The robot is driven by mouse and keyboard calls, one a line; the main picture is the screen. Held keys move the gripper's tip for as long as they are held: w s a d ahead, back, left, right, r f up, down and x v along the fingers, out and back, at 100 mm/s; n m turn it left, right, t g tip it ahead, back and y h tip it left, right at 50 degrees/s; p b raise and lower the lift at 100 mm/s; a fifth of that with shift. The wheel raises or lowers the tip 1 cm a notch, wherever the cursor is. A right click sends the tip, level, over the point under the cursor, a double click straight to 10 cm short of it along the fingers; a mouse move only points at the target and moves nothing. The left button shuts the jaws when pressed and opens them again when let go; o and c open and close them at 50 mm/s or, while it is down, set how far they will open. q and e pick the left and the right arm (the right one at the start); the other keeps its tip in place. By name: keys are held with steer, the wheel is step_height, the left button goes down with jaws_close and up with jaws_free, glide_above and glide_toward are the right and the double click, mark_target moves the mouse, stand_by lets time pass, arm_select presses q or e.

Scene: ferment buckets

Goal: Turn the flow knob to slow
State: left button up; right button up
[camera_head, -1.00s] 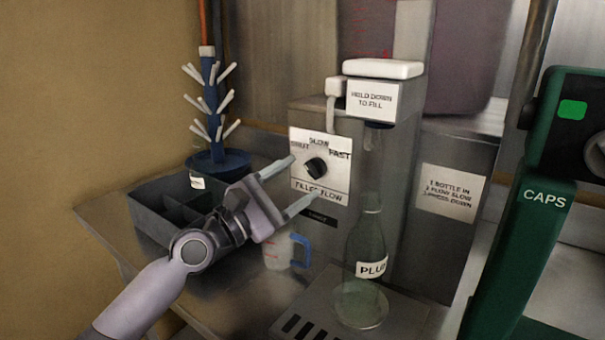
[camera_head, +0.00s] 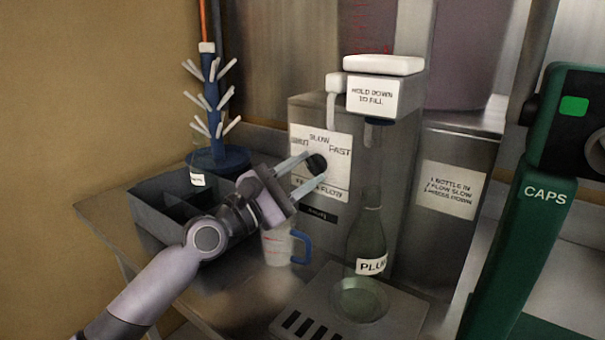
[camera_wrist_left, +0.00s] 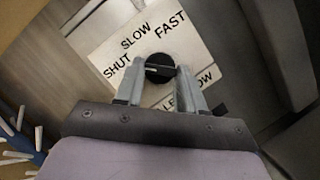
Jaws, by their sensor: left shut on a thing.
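The round black flow knob (camera_head: 317,164) sits on a white label plate (camera_head: 335,190) on the steel filler box. The plate reads SHUT, SLOW and FAST around the knob. My left gripper (camera_head: 318,167) reaches in from the left with its two fingers on either side of the knob, shut on it. In the left wrist view the knob (camera_wrist_left: 158,66) lies between the fingertips (camera_wrist_left: 158,74). A pale line crosses the knob's face roughly level in that view; I cannot tell which word it points at. My right gripper is out of view.
A green bottle (camera_head: 369,230) stands under the white fill head (camera_head: 383,66). A measuring jug (camera_head: 277,249) with a blue handle stands below my gripper. A grey divided box (camera_head: 160,220) and a blue drying tree (camera_head: 214,110) are at left. A green CAPS stand (camera_head: 520,240) is at right.

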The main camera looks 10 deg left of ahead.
arm_select(q)
steer(key=shift+m, duration=0.3)
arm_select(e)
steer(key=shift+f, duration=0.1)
arm_select(q)
steer(key=shift+a+m+g, duration=0.1)
steer(key=shift+m+g, duration=0.5)
steer(key=shift+m, duration=0.5)
steer(key=m, duration=0.2)
steer(key=m+g+p, duration=0.1)
steer(key=m, duration=0.1)
steer(key=m+g+p, duration=0.1)
steer(key=m, duration=0.1)
steer(key=shift+w+a+r, duration=0.1)
steer(key=shift+r, duration=0.25)
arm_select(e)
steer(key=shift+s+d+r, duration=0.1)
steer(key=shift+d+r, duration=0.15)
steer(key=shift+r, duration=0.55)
arm_select(q)
steer(key=shift+m, duration=0.4)
steer(key=o, duration=1)
steer(key=shift+o, duration=0.2)
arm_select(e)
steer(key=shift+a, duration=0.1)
